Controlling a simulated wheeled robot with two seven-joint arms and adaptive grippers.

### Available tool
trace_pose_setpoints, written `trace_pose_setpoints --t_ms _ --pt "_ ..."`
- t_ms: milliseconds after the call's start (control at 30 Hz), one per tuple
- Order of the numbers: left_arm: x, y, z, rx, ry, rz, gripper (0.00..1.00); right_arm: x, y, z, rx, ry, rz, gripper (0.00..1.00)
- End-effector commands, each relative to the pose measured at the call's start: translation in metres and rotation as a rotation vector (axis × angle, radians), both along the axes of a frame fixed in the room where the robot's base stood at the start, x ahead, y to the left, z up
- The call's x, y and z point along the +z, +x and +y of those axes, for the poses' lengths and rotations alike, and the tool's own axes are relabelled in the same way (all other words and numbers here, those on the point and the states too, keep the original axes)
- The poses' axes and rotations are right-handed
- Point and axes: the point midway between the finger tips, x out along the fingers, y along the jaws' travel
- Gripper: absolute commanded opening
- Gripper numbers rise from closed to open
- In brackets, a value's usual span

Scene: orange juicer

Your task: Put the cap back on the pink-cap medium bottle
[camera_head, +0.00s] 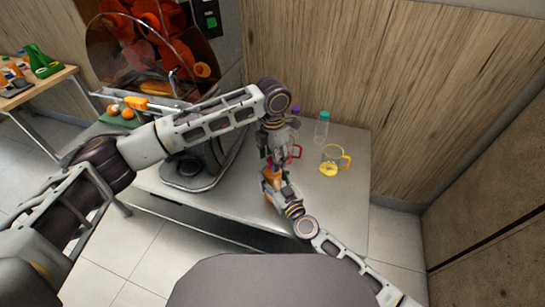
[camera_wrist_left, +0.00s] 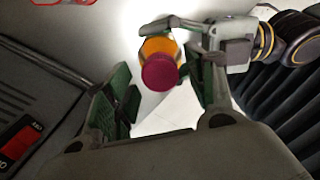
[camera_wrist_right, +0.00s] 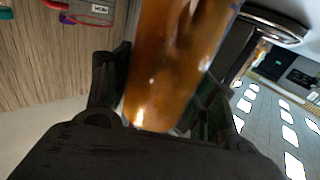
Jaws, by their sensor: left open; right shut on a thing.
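The bottle of orange juice (camera_head: 271,174) is held above the table, beside its front edge. It fills the middle of the right wrist view (camera_wrist_right: 178,60). My right gripper (camera_head: 277,183) is shut on its body. The pink cap (camera_wrist_left: 160,72) shows in the left wrist view over the top end of the bottle (camera_wrist_left: 158,46); whether it is tight I cannot tell. My left gripper (camera_wrist_left: 165,105) is open, fingers pointing down over the bottle, with the cap ahead of the gap and apart from both fingers. In the head view my left arm partly hides the bottle and its cap.
A yellow-handled mug (camera_head: 333,160) and a clear teal-capped bottle (camera_head: 321,130) stand on the right of the metal table (camera_head: 345,192). A red handle (camera_head: 296,153) and a purple cap (camera_head: 295,111) show behind my left arm. The juicer (camera_head: 150,45) stands at left.

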Motion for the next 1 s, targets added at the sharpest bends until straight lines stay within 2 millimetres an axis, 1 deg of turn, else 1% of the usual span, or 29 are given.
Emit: trace_pose_setpoints --t_ms 167,500,600,900,1000 --pt "0.006 0.0 0.0 0.0 -0.001 -0.001 0.55 -0.001 0.0 0.0 0.0 0.0 0.001 0.0" --pt "0.036 0.0 -0.001 0.0 -0.002 -0.001 0.55 -0.001 0.0 0.0 0.0 0.0 0.001 0.0" --pt "0.042 0.0 0.0 0.0 -0.001 -0.001 0.55 -0.001 0.0 0.0 0.0 0.0 0.001 0.0" --pt "0.045 0.0 0.0 0.0 0.0 0.0 0.55 0.0 0.0 0.0 0.0 0.0 0.001 0.0" --pt "0.045 0.0 0.0 0.0 -0.001 0.001 0.52 0.0 0.0 0.0 0.0 0.0 0.001 0.0"
